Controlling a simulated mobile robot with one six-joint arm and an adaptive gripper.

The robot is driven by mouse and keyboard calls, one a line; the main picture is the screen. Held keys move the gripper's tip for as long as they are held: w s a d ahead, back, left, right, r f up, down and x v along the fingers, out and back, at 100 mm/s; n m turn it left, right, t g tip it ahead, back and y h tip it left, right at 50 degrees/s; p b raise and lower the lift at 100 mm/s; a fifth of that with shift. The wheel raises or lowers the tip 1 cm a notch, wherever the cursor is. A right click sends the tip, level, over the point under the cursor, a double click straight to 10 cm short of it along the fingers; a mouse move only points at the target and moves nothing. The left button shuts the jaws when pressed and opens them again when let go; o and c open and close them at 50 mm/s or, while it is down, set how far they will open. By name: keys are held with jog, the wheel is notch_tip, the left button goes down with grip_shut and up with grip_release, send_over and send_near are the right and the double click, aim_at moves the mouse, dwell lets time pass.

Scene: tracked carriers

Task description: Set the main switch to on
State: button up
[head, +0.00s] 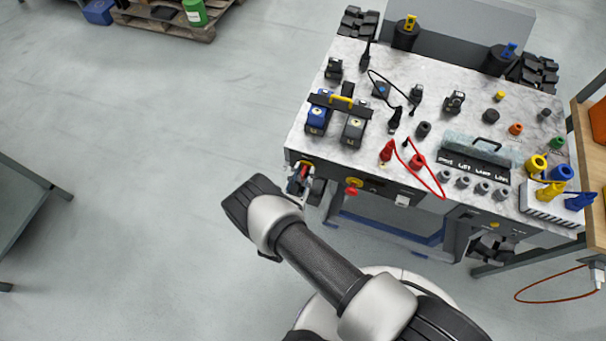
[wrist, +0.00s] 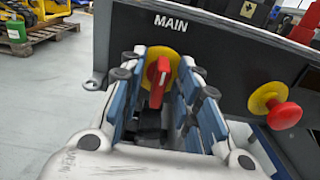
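The main switch is a red handle (wrist: 158,82) on a round yellow plate (wrist: 172,62), under the label MAIN (wrist: 170,22) on the dark front panel. The handle stands close to upright in the wrist view. My gripper (wrist: 161,72) is open, with one blue-and-grey finger on each side of the handle; I cannot tell whether either touches it. In the head view my gripper (head: 301,181) is at the left end of the carrier's front face, and it mostly hides the switch.
A red mushroom button (wrist: 285,114) on a yellow ring sits right of the switch; it also shows in the head view (head: 352,192). The carrier's marble top (head: 350,70) holds several batteries, plugs and knobs. A workbench (head: 588,130) stands at right.

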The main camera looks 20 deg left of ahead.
jog(key=shift+w, duration=0.1)
jog(key=shift+c, duration=0.4)
grip_shut()
